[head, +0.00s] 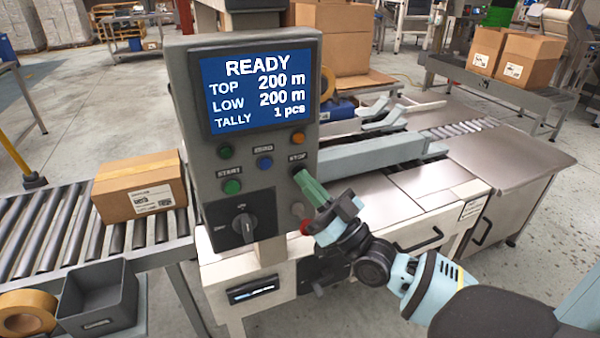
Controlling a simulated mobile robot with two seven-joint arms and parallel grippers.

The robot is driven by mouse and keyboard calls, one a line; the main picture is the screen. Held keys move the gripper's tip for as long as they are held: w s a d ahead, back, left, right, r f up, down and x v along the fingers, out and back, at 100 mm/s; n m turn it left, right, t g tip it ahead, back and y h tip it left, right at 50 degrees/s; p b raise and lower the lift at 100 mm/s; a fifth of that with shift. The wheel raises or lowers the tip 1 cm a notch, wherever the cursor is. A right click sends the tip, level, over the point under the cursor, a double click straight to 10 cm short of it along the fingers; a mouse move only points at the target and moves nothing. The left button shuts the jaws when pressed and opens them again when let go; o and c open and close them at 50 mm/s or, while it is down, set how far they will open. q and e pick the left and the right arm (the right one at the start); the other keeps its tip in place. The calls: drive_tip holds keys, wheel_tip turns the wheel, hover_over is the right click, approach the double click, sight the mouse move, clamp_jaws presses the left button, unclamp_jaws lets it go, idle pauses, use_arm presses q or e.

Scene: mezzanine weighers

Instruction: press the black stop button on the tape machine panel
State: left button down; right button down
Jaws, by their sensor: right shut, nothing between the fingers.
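The tape machine panel (250,120) is a grey upright box with a blue screen (262,90) that reads READY, TOP 200 m, LOW 200 m, TALLY 1 pcs. The STOP label (297,157) is on its right side. The black stop button's spot, just under that label, is mostly hidden by my right gripper. My right gripper (304,180) is shut and empty, its green fingertips at the panel face just below the label. I cannot tell whether the tips touch the button. My left gripper is not in view.
Near STOP are an orange lamp (298,138), a blue button (264,162), a green START button (232,187), a rotary switch (245,226) and a red button (305,227) close under my gripper. A carton (140,187) sits on the roller conveyor (75,228) at left.

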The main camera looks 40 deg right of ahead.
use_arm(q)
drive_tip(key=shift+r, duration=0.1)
use_arm(e)
drive_tip(key=shift+s, duration=0.1)
idle(0.3)
use_arm(q)
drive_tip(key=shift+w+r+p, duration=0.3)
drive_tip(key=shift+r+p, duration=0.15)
drive_tip(key=shift+p, duration=0.05)
use_arm(e)
drive_tip(key=shift+s+a, duration=0.15)
drive_tip(key=shift+s, duration=0.55)
